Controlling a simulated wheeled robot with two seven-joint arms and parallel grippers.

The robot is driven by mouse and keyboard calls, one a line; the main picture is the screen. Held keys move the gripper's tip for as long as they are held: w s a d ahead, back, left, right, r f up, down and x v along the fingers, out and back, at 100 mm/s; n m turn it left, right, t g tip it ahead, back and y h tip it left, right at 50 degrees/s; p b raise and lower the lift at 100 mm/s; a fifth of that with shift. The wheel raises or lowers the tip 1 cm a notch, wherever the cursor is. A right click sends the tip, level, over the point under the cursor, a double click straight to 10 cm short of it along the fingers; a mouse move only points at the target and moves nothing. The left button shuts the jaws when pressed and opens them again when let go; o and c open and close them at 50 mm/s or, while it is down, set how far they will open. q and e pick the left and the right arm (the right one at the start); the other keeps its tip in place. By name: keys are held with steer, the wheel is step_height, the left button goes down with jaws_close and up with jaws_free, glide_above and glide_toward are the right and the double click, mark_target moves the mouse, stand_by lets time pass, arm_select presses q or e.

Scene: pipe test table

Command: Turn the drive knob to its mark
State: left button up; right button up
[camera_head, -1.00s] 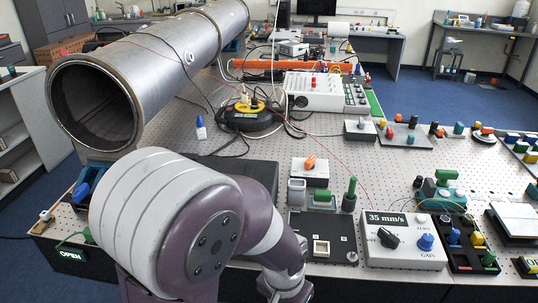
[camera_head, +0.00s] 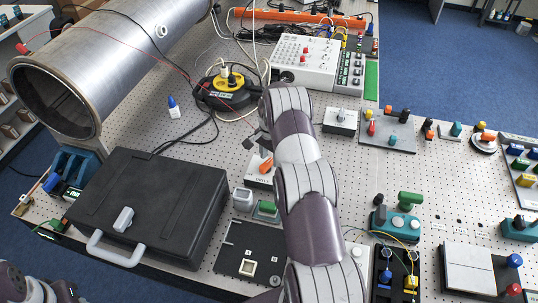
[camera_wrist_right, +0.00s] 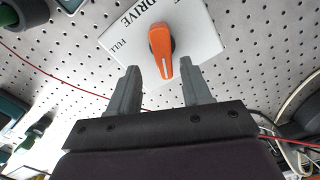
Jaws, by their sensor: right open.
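The drive knob (camera_head: 266,166) is an orange pointer knob on a small white box (camera_head: 255,182), partly hidden by my right arm in the head view. In the right wrist view, the orange knob (camera_wrist_right: 160,45) with a white line stands on the white plate (camera_wrist_right: 195,30) lettered DRIVE and FULL. My right gripper (camera_wrist_right: 158,70) is open, its fingertips on either side of the knob's near end, with gaps visible. Contact and height cannot be judged. In the head view my right gripper (camera_head: 255,140) is small, just behind the knob. The left gripper is not seen.
A black case (camera_head: 150,200) lies left of the knob box. My right arm covers most of the speed display box. A yellow-topped cable reel (camera_head: 228,82) stands behind.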

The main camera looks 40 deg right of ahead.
mark_target(264, 163)
steer(key=shift+w+a+f, duration=0.2)
steer(key=shift+a+f, duration=0.3)
steer(key=shift+a, duration=0.05)
steer(key=shift+w+a+f, duration=0.2)
steer(key=shift+a+f, duration=0.25)
steer(key=shift+a, duration=0.1)
steer(key=shift+s, duration=0.2)
steer(key=shift+s+d, duration=0.2)
steer(key=shift+d, duration=0.05)
steer(key=shift+d+f, duration=0.1)
steer(key=shift+d, duration=0.2)
steer(key=shift+c, duration=0.3)
steer(key=shift+d+f, duration=0.1)
steer(key=c, duration=0.5)
steer(key=shift+w, duration=0.2)
jaws_close()
steer(key=shift+a, duration=0.2)
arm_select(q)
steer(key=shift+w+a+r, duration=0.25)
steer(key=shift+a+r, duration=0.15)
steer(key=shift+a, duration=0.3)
